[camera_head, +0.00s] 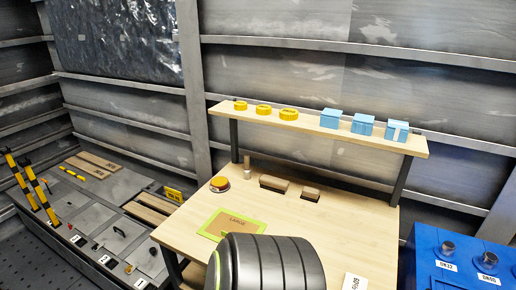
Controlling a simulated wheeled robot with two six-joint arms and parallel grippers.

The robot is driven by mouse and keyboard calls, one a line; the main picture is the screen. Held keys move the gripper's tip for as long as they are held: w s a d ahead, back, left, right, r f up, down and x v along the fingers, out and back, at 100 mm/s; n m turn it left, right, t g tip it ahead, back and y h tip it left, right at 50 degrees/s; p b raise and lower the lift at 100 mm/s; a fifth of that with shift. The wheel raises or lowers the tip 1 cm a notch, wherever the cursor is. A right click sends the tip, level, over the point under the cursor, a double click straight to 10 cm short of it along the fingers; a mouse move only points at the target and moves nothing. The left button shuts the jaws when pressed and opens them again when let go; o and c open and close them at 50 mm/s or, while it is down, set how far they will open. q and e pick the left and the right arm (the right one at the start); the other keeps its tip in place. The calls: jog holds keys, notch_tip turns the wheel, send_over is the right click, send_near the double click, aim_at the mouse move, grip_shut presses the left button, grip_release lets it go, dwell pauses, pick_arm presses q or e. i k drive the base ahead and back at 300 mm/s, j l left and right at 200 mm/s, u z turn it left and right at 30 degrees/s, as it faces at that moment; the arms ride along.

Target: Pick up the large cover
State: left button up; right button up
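No item in view is plainly labelled as the large cover. Three yellow round pieces stand on the raised wooden shelf (310,127): a left one (240,105), a middle one (263,109) and a right one (289,114), which looks widest. Three light-blue box-shaped pieces stand farther right: a left one (330,118), a middle one (362,125) and a right one (396,131). I cannot tell which piece is the cover. A green-bordered mat (213,226) marked LARGE lies on the table.
A large dark ribbed cylinder (270,265) fills the front and hides part of the table (340,228). An orange-topped round piece (220,183) and brown blocks (274,183) stand below the shelf. A blue cabinet (462,268) is right. Striped posts (42,187) stand left.

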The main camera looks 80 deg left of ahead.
aim_at(223, 221)
jog(key=u, duration=2.95)
